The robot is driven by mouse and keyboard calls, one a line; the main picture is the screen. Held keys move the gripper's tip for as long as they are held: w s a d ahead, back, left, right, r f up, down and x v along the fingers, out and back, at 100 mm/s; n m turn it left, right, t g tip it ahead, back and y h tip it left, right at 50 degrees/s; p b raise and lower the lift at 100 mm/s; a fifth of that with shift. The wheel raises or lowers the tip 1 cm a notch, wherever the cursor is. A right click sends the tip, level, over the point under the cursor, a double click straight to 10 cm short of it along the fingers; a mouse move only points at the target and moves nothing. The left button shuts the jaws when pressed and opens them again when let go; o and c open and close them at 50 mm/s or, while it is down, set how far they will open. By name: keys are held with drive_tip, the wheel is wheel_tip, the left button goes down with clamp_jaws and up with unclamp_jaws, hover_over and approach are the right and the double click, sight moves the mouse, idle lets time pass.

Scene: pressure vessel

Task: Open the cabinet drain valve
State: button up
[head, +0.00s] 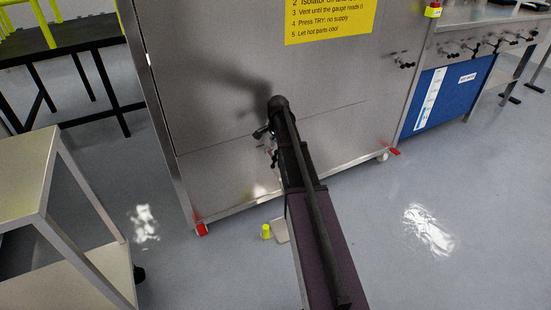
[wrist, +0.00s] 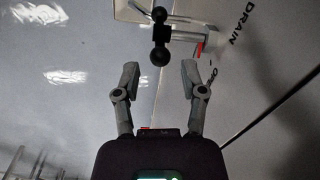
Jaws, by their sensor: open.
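The drain valve shows in the wrist view as a black handle (wrist: 159,36) with rounded ends, on a metal pipe fitting (wrist: 188,36) with a red part beside it. The word DRAIN is printed on the panel to its right. My gripper (wrist: 160,72) is open and empty. Its fingertips lie to either side, just below the handle's lower ball in the picture; the handle seems not gripped. In the head view my arm covers most of the valve area on the steel cabinet (head: 215,100); small dark and metal parts show left of it, too unclear to tell apart.
A steel cart (head: 35,185) stands at the left. A yellow-green object (head: 266,231) and a pale flat piece (head: 281,230) are on the floor by the cabinet's lower edge. A bench with a blue panel (head: 450,95) stands at right. Floor right of my arm is clear.

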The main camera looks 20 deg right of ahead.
sight(276, 151)
drive_tip(key=shift+f+b, duration=1.75)
drive_tip(key=shift+f, duration=0.3)
drive_tip(key=shift+w, duration=0.1)
clamp_jaws()
